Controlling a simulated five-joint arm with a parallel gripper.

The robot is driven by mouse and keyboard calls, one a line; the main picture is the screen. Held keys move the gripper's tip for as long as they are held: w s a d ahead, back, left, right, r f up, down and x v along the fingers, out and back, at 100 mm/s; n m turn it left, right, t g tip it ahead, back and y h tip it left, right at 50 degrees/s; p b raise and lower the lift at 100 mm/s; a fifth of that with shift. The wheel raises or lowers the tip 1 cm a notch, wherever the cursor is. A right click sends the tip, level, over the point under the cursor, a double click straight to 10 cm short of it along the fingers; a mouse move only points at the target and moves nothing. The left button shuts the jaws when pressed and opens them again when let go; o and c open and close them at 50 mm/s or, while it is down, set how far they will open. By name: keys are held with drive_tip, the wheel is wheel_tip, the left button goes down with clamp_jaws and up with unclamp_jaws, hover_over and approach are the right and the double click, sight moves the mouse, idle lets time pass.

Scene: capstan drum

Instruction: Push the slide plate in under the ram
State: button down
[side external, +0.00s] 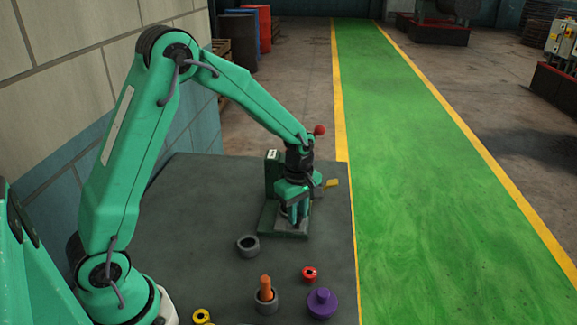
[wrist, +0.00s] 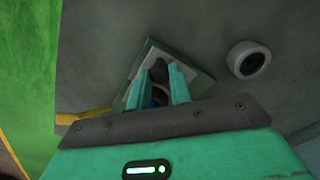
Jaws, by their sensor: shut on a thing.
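The green press (side external: 272,175) stands at the back right of the dark table, with a red ball on its lever (side external: 319,130). A pale grey plate, which looks like the slide plate (side external: 303,224), lies on the press's green base; its pale corner also shows in the wrist view (wrist: 134,92). My gripper (side external: 293,212) points down over this plate, close to the press. In the wrist view its two green fingers (wrist: 162,82) are shut on a small dark part with some blue at the plate. My gripper hides the ram and much of the plate.
A grey ring (side external: 248,245) lies left of the press, also in the wrist view (wrist: 248,59). In front stand an orange peg in a grey cup (side external: 266,301), a red ring (side external: 309,273), a purple knobbed piece (side external: 322,303) and a yellow ring (side external: 201,316). A yellow lever (side external: 331,183) sticks out right.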

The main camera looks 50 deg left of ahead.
drive_tip(key=shift+w+a, duration=1.65)
drive_tip(key=shift+w, duration=0.05)
drive_tip(key=c, duration=1.3)
unclamp_jaws()
drive_tip(key=shift+o, duration=0.2)
wheel_tip(320, 180, up, 8)
